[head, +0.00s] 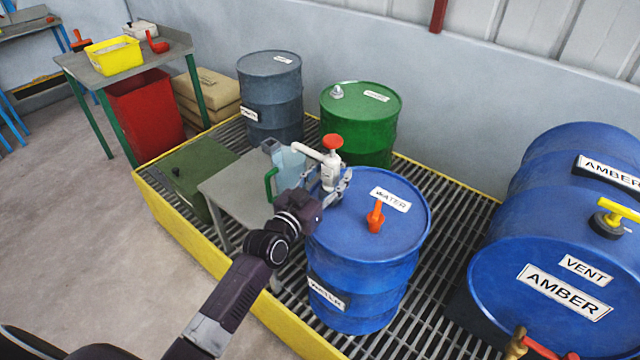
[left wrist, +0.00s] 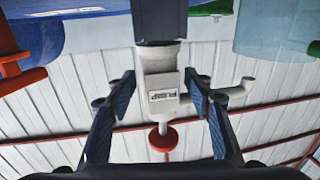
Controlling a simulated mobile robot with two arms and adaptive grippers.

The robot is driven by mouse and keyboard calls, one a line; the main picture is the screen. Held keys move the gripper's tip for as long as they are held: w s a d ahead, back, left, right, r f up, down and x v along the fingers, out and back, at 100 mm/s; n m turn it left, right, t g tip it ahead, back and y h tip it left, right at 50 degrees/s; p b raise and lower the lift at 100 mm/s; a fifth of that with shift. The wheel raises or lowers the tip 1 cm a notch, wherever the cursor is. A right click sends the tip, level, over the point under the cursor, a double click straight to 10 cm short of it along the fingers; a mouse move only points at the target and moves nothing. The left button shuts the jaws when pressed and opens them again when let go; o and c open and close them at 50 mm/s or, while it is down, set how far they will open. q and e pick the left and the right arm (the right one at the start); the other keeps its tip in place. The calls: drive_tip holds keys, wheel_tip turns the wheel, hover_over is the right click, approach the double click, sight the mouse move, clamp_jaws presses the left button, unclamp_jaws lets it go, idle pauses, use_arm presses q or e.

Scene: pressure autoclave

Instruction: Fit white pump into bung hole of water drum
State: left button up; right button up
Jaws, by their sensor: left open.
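The white pump (head: 331,172) has a red knob on top and a white spout pointing left in the head view. My left gripper (head: 328,184) is open, with a finger on each side of the pump. In the left wrist view, the pump (left wrist: 160,88) shows upside down between the open fingers (left wrist: 160,78), with gaps beside it. A dark grey part lies below its body. The pump's foot and the bung hole are hidden, so I cannot tell whether it is seated.
An orange fitting (head: 375,216) stands on the water drum's top. A clear jug (head: 289,163) with a green handle stands on a small grey table (head: 235,185). Green (head: 361,125) and grey (head: 270,95) drums stand behind.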

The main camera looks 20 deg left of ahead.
use_arm(q)
drive_tip(key=s+a, duration=0.2)
drive_tip(key=s, duration=0.9)
drive_tip(key=shift+r, duration=0.15)
drive_tip(key=shift+a, duration=0.1)
